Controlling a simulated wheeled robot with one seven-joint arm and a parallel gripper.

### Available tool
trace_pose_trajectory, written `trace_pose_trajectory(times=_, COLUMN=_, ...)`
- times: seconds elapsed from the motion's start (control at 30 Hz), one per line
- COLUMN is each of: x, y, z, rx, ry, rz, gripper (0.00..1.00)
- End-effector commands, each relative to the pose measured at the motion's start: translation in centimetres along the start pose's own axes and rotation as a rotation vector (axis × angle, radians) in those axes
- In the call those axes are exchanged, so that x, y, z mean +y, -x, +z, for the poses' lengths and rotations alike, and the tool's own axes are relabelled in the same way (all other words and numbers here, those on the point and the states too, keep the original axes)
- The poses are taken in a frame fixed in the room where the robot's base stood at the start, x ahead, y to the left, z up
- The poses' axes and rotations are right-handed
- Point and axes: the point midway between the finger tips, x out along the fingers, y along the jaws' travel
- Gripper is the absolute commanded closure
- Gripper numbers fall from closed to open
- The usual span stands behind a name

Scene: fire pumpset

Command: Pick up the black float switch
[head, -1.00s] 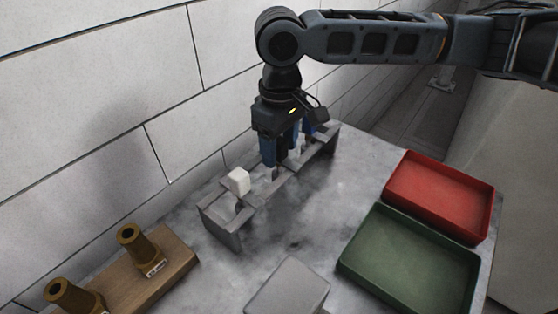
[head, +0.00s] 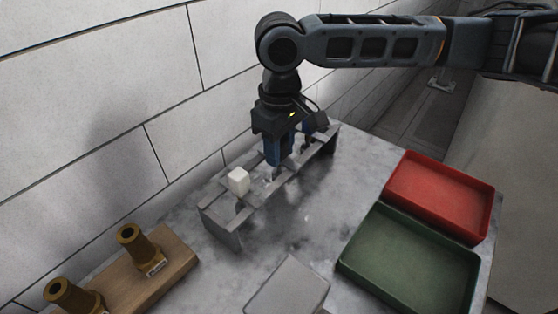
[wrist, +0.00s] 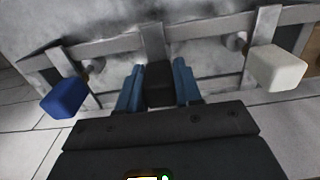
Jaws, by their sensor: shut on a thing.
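The black float switch (wrist: 158,84) sits between the two blue fingers of my gripper (wrist: 158,90) in the wrist view. The fingers are shut on its sides. In the head view my gripper (head: 276,152) points down over the grey metal rack (head: 222,232), and the fingers hide most of the black switch. A white float switch (wrist: 276,68) is on the right in the wrist view and also shows on the rack in the head view (head: 238,181). A blue float switch (wrist: 65,97) is on the left in the wrist view.
A red tray (head: 440,192) and a green tray (head: 408,262) stand at the table's right side. A grey block (head: 288,288) is at the front. A wooden board (head: 172,278) holds brass nozzles (head: 138,248) at left. A block wall (head: 90,110) runs close behind the rack.

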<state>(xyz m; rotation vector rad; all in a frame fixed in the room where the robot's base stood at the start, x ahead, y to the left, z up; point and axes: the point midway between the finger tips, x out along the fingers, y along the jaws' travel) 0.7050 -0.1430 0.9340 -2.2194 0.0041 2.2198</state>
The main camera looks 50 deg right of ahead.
Motion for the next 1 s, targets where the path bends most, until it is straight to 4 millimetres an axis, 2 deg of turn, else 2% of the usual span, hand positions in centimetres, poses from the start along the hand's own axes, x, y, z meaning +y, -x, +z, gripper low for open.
trace_pose_trajectory(times=0.27, x=0.0, y=0.8, z=0.0, rx=0.002, ry=0.0, rz=-0.001, gripper=0.99)
trace_pose_trajectory(times=0.7, x=0.0, y=8.5, z=-0.1, rx=0.002, ry=0.001, rz=0.001, gripper=0.99)
trace_pose_trajectory(times=1.0, x=0.0, y=11.0, z=0.0, rx=0.001, ry=0.0, rz=-0.001, gripper=0.99)
